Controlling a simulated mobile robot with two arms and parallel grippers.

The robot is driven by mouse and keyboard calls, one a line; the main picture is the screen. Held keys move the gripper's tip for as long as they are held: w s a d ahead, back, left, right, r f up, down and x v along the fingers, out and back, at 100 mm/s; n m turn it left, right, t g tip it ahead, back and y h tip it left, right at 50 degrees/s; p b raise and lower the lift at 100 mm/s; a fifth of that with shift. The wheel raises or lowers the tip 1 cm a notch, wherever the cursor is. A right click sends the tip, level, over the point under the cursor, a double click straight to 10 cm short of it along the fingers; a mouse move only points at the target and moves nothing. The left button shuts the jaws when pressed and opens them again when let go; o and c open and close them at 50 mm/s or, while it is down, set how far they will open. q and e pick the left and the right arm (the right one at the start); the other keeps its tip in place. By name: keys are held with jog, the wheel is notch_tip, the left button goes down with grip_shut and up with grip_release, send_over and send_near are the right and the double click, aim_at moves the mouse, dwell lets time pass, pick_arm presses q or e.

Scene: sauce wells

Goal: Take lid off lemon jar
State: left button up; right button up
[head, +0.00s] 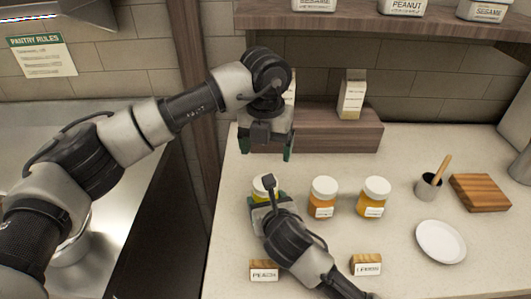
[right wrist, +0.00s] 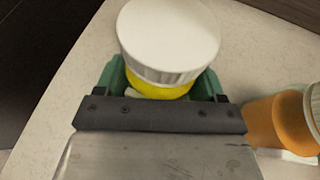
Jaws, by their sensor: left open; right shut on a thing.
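A yellow jar with a white lid (head: 263,185) stands at the left of a row of jars on the counter. It also shows in the right wrist view, with the lid (right wrist: 168,40) on and yellow (right wrist: 160,91) below it. Its label is hidden. My right gripper (right wrist: 163,88) is shut on this jar below the lid, one green finger on each side. In the head view my right gripper and wrist cover much of the jar. My left gripper (head: 266,150) is open and empty, pointing down behind and above the jar, in front of the wooden riser.
An orange jar (head: 323,198) and an amber jar (head: 374,198), both lidded, stand to the right. Behind are a wooden riser (head: 340,135) and a carton (head: 351,96). Wooden signs (head: 264,270) (head: 367,265), a white plate (head: 441,242), a cup (head: 428,187) and a board (head: 480,192) lie around.

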aim_at(266, 196)
pick_arm(q)
jog(key=m, duration=3.2)
jog(key=shift+f, duration=0.15)
jog(key=m, duration=0.2)
jog(key=f+m, duration=0.1)
jog(key=m, duration=0.2)
jog(key=shift+s+a, duration=0.1)
jog(key=shift+f, duration=4)
